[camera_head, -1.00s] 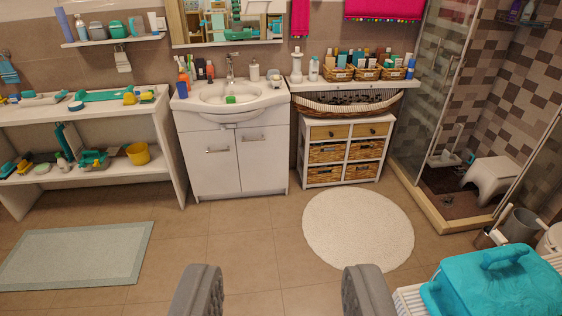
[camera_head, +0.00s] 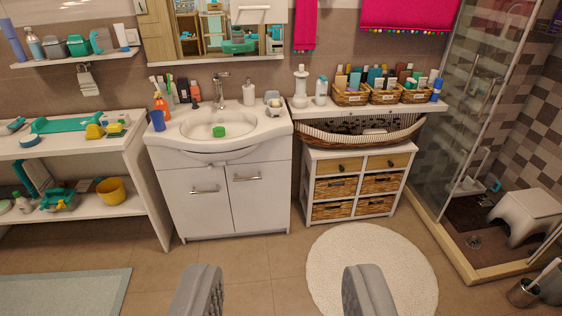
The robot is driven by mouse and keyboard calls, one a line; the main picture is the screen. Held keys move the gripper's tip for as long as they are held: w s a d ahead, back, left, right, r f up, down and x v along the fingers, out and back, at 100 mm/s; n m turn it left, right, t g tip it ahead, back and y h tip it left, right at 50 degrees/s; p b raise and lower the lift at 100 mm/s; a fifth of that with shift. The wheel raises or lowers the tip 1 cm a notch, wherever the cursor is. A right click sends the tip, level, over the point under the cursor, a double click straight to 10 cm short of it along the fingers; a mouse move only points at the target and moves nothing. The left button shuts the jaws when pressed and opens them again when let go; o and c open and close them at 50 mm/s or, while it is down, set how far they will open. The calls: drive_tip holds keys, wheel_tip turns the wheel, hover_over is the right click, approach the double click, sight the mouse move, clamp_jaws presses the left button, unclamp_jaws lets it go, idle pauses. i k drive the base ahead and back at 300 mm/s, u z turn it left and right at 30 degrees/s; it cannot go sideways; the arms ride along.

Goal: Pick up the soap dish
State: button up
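My gripper (camera_head: 282,282) is open and empty, with its two grey fingers apart at the bottom of the view. It is well short of the white sink (camera_head: 182,143) and above the floor. A small grey-and-white item (camera_head: 273,103) on the right back rim of the sink may be the soap dish, but it is too small to be sure. A green piece (camera_head: 219,131) lies in the basin; I cannot tell if it is soap or a dish. Other small items on the shelves at the left are also hard to identify.
A white cabinet (camera_head: 223,192) stands under the sink. Wicker drawers (camera_head: 333,187) stand to its right, below a ledge with baskets (camera_head: 385,94). A round white rug (camera_head: 370,270) lies on the floor. A white shelf unit (camera_head: 148,195) stands left, a glass shower right. The floor ahead is clear.

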sight(273, 111)
drive_tip(key=u, duration=0.05)
drive_tip(key=i, duration=3.15)
drive_tip(key=z, duration=1.95)
drive_tip(key=i, duration=0.4)
drive_tip(key=u, duration=2.15)
